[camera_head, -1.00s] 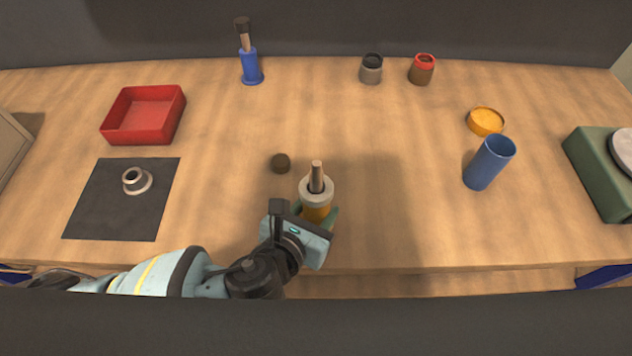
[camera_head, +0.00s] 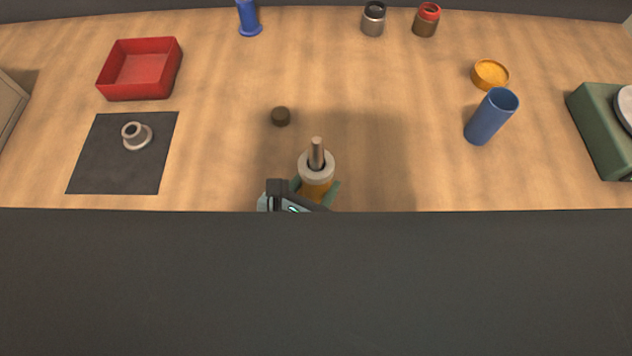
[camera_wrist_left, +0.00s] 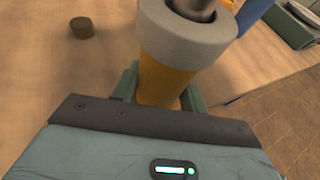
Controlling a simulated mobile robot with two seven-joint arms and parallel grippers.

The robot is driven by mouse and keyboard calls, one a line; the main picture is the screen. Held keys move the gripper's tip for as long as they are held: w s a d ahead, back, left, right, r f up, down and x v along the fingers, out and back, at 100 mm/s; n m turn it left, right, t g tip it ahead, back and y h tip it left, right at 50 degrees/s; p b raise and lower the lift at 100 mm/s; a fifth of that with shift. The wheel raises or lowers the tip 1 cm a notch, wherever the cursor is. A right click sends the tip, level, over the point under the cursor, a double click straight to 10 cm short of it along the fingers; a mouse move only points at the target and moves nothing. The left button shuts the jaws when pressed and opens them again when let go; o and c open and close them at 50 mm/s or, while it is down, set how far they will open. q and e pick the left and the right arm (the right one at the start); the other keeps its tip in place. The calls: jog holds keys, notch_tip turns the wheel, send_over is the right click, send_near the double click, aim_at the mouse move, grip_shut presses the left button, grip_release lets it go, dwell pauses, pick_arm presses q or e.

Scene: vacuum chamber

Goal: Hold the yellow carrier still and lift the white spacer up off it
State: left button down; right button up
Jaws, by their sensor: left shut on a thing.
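The yellow carrier (camera_head: 315,188) stands near the front of the table, with a rod (camera_head: 317,152) sticking up out of its top. The white spacer (camera_head: 305,167) is a ring around the rod, sitting on top of the carrier. My left gripper (camera_head: 317,193) is shut on the carrier below the spacer. The left wrist view shows the carrier (camera_wrist_left: 163,84) between green fingers and the spacer (camera_wrist_left: 172,42) above it. The carrier's foot is hidden. My right gripper is not in view.
A dark round cap (camera_head: 281,116) lies behind the carrier. A red tray (camera_head: 138,97) and a dark mat (camera_head: 100,165) with a grey flanged part (camera_head: 137,136) are at left. A blue cup (camera_head: 488,118), yellow lid (camera_head: 490,74) and green box (camera_head: 602,140) are at right. A dark band hides the front.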

pick_arm(q)
jog(key=shift+w+f, duration=0.6)
jog(key=shift+w, duration=2.05)
jog(key=shift+w+f, duration=0.6)
jog(key=shift+w, duration=2)
jog(key=shift+w+f, duration=0.6)
jog(key=shift+w, duration=2.05)
jog(key=shift+f, duration=0.15)
jog(key=shift+f, duration=0.3)
jog(key=c, duration=0.8)
grip_release()
jog(key=shift+s, duration=0.1)
jog(key=shift+o, duration=0.2)
jog(key=shift+f, duration=0.1)
jog(key=c, duration=1)
jog(key=shift+o, duration=0.2)
